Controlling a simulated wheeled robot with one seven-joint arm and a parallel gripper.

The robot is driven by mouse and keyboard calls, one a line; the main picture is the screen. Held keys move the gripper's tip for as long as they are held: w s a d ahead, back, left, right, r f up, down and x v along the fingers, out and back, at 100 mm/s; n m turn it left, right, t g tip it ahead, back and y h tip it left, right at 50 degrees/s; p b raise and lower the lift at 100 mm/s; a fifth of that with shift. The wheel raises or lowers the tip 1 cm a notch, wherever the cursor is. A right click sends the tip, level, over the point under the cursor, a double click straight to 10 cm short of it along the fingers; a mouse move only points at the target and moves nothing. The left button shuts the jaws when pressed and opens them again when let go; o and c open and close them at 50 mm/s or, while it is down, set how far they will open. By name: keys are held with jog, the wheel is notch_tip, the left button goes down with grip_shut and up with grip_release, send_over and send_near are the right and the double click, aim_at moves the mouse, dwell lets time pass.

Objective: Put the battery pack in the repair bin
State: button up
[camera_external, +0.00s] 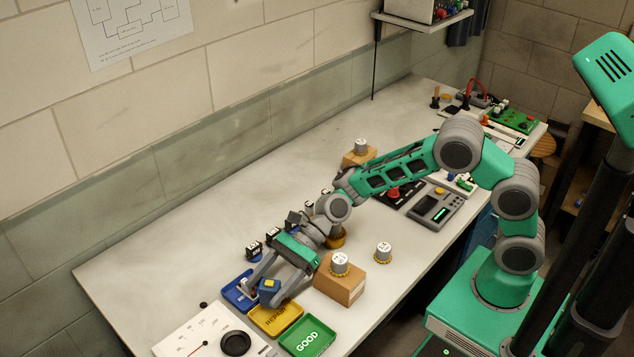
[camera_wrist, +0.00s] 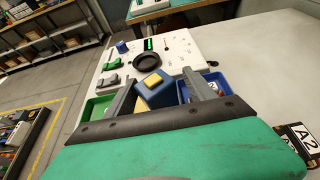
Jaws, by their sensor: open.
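The battery pack is a blue block with a yellow top (camera_external: 269,285); it also shows in the wrist view (camera_wrist: 155,94). It sits between the spread fingers of my gripper (camera_external: 265,282), which is open. In the wrist view, gaps show between the pack and both fingers. The yellow repair bin (camera_external: 277,319) lies under and just in front of the pack in the external view. I cannot tell whether the pack rests on the bin's floor.
A blue bin (camera_external: 235,295) and a green GOOD bin (camera_external: 308,338) flank the yellow one. A white meter panel (camera_external: 190,336) stands at the front left. A cardboard box (camera_external: 339,287) bearing a silver-capped part (camera_external: 340,262) stands right of my gripper. The bench's back left is clear.

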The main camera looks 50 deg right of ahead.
jog(key=v, duration=0.7)
jog(key=shift+d, duration=0.25)
jog(key=shift+r, duration=0.15)
jog(key=s+d+r+n+h+p, duration=0.2)
jog(key=s+n, duration=0.1)
jog(key=s+d+r+n+h+p, duration=0.1)
jog(key=s+d+r+n+p, duration=0.1)
jog(key=s+d+r+n, duration=0.1)
jog(key=s+d+r+n+h+p, duration=0.2)
jog(key=s+n, duration=0.1)
jog(key=n, duration=0.1)
jog(key=shift+d+r+h, duration=0.3)
jog(key=shift+d+r, duration=0.05)
jog(key=s+d+f+n+t+h+b, duration=0.1)
jog(key=d+f+n+h+b, duration=0.2)
jog(key=d, duration=1)
jog(key=s+d+f+n+t+h+b, duration=0.1)
jog(key=d+f+n+t+h+b, duration=0.1)
jog(key=d, duration=1.2)
notch_tip(320, 180, down, 3)
jog(key=n+h+b, duration=0.1)
jog(key=n+h, duration=0.1)
jog(key=shift+d+n, duration=0.25)
jog(key=shift+n, duration=0.15)
